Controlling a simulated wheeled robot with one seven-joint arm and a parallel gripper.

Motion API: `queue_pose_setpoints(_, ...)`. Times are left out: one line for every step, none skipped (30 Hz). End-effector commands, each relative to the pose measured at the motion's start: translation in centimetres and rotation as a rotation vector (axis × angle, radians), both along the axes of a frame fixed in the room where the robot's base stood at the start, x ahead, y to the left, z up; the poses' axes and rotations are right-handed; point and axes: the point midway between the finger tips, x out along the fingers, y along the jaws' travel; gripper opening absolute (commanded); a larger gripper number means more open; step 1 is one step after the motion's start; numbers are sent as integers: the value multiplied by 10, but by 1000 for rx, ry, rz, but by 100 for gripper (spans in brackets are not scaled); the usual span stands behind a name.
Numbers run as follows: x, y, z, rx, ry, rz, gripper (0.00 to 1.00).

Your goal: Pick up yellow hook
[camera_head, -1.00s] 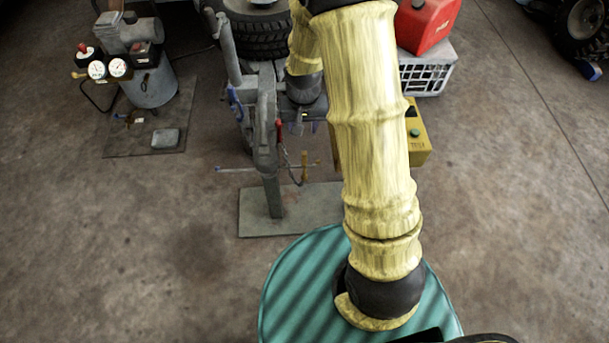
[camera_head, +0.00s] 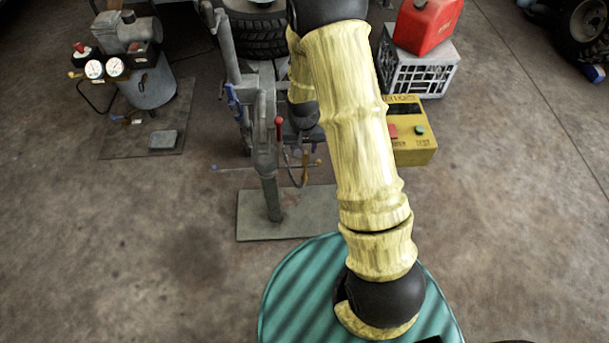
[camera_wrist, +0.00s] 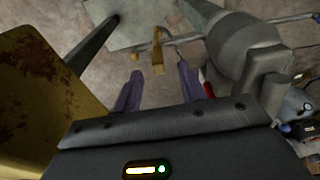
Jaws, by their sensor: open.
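The yellow hook (camera_wrist: 157,48) shows in the wrist view, hanging at a thin rod, ahead of my gripper (camera_wrist: 159,72). My gripper's two purple-grey fingers are apart, and the hook's near end lies roughly in line with the gap between their tips. I cannot tell whether it is inside the gap or just beyond it. No contact is visible. In the head view the hook (camera_head: 305,167) is small, at the right part of the thin rod on the grey stand (camera_head: 265,150). My arm hides my gripper in that view.
A yellow box (camera_head: 412,150) with buttons stands right of my arm. A white crate (camera_head: 418,75) bears a red fuel can (camera_head: 428,25). A green round top (camera_head: 300,285) is in front. A rust-marked yellow surface (camera_wrist: 45,85) fills the wrist view's left.

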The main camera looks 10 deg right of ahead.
Motion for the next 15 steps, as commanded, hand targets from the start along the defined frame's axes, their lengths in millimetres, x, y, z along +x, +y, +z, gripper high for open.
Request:
queue_pose_setpoints(0, 0, -3, 0, 0, 0, 41)
queue_pose_setpoints(1, 0, -4, 0, 0, 0, 41)
queue_pose_setpoints(1, 0, -3, 0, -1, 0, 41)
queue_pose_setpoints(1, 0, -3, 0, -1, 1, 41)
queue_pose_setpoints(1, 0, -3, 0, -1, 1, 41)
queue_pose_setpoints(1, 0, -3, 0, -1, 1, 41)
queue_pose_setpoints(1, 0, -3, 0, -1, 1, 41)
queue_pose_setpoints(1, 1, -3, 0, -1, 1, 41)
queue_pose_setpoints(1, 1, -3, 0, -1, 2, 41)
queue_pose_setpoints(1, 1, -3, 0, -1, 2, 41)
queue_pose_setpoints(1, 1, -4, 0, 0, 2, 41)
queue_pose_setpoints(1, 0, -7, 0, 0, 2, 41)
queue_pose_setpoints(2, 0, -10, 0, 0, 1, 41)
queue_pose_setpoints(3, -1, -13, 0, 0, 1, 41)
queue_pose_setpoints(4, -2, -18, 0, 0, 1, 41)
